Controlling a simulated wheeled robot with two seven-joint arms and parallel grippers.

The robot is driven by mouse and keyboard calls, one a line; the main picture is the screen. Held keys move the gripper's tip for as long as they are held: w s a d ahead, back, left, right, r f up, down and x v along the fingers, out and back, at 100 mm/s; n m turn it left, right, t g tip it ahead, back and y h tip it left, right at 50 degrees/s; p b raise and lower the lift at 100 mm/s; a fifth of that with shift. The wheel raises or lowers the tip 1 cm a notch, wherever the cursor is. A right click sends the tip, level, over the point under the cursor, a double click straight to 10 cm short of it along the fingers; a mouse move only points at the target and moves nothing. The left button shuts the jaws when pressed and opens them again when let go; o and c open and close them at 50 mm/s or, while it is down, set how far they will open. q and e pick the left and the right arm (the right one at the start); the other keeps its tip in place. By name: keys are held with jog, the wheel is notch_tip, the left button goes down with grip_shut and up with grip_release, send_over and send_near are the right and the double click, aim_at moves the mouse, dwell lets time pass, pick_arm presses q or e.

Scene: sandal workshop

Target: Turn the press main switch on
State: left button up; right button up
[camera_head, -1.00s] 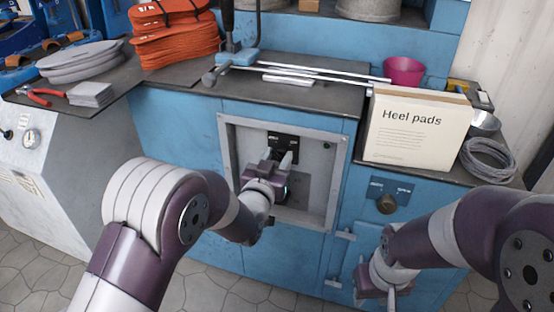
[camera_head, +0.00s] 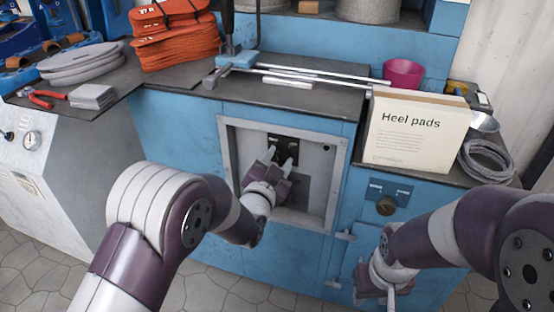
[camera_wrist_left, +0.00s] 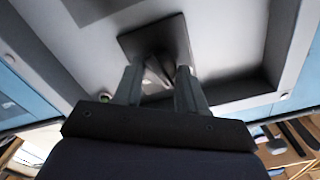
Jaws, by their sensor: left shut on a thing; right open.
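The press switch is on a black plate (camera_head: 283,149) inside the recessed grey-framed panel of the blue press. The black plate also shows in the left wrist view (camera_wrist_left: 152,38). In the left wrist view, the left gripper (camera_wrist_left: 160,82) is shut on a small grey switch lever (camera_wrist_left: 158,70) standing out from the plate. The fingers partly hide the lever, so its exact position cannot be told. My right gripper (camera_head: 374,291) is open, low in front of the press.
A dark round knob (camera_head: 386,206) is on the blue front at the right. A heel pads box (camera_head: 415,135) stands above it beside a pink cup (camera_head: 403,72) and a grey coil (camera_head: 487,161). The panel's grey frame (camera_head: 228,165) surrounds my left gripper.

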pick_arm(q)
jog(key=m, duration=0.3)
jog(key=m+p, duration=0.1)
jog(key=m, duration=0.2)
jog(key=shift+s+d+f, duration=0.1)
jog(key=shift+d+f, duration=0.05)
jog(key=shift+f, duration=0.05)
jog(key=m, duration=0.3)
jog(key=m+p, duration=0.1)
jog(key=m, duration=0.1)
jog(key=shift+f+m, duration=0.2)
jog(key=shift+m, duration=0.2)
jog(key=o, duration=1)
jog(key=shift+r, duration=0.1)
